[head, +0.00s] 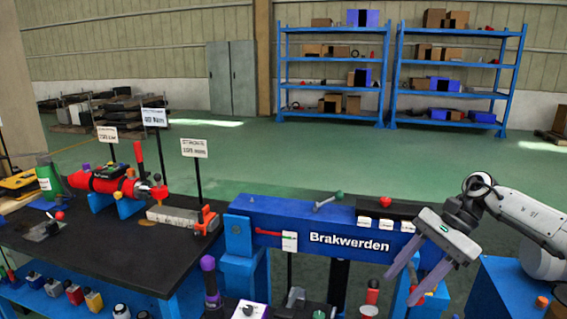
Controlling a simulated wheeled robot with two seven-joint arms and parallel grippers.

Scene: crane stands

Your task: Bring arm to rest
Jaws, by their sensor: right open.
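My right arm (525,215) comes in from the right edge. Its gripper (408,282) points down and to the left, in front of the right end of the blue beam marked "Brakwerden" (330,222). The two grey fingers are apart with nothing visible between them. I cannot tell whether the fingers touch the beam or its post behind them. My left arm and gripper are not in view.
A black-topped bench (105,255) at left carries a red tool (105,183), a green bottle (47,178) and sign posts. Small items, including a red knob (386,202), sit on the beam. Blue shelves (333,72) stand far back. The green floor (330,155) between is clear.

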